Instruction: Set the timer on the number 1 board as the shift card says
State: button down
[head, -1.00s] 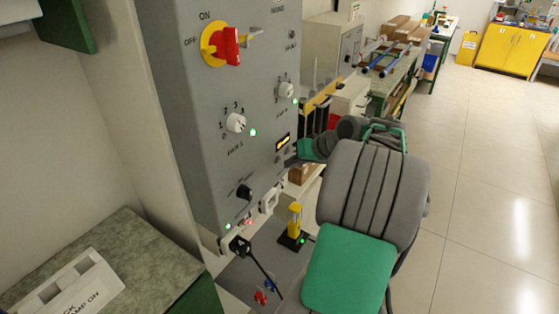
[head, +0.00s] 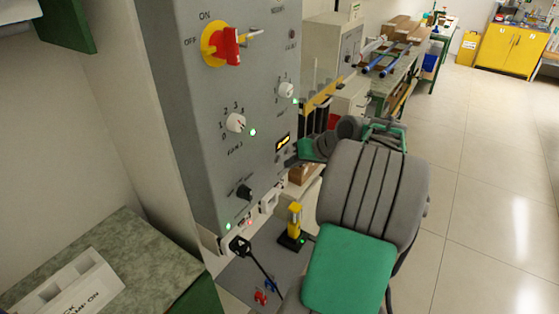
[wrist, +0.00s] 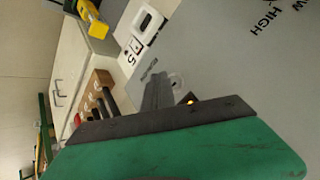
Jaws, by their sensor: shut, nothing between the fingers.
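The grey control board (head: 215,90) stands upright left of centre in the head view. It carries a small lit amber display (head: 283,143), too small to read, and a black knob (head: 245,192) low on its face. I cannot tell which control is the timer, or read a board number. My gripper (head: 290,163) is at the board's right edge, below the display, partly hidden by my green and grey arm covers. In the wrist view my gripper (wrist: 157,92) points at the grey panel, close to an amber light (wrist: 190,100). It is shut and empty. I cannot tell whether it touches the panel.
A red and yellow on/off switch (head: 225,45) and white knobs (head: 235,122) (head: 286,89) are on the board. A yellow-topped post (head: 295,218) stands below. The floor (head: 490,190) at right is clear.

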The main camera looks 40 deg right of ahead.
dwell(0.6)
jog(key=shift+w+a, duration=0.15)
jog(key=shift+w, duration=0.25)
jog(key=shift+w+a, duration=0.15)
jog(key=shift+w, duration=0.2)
dwell(0.5)
jog(key=shift+s+d, duration=0.25)
jog(key=shift+s, duration=0.5)
jog(key=s, duration=0.1)
jog(key=s+d, duration=0.1)
jog(key=s, duration=0.1)
jog(key=s+p, duration=0.1)
jog(key=shift+s+d, duration=0.35)
dwell(0.6)
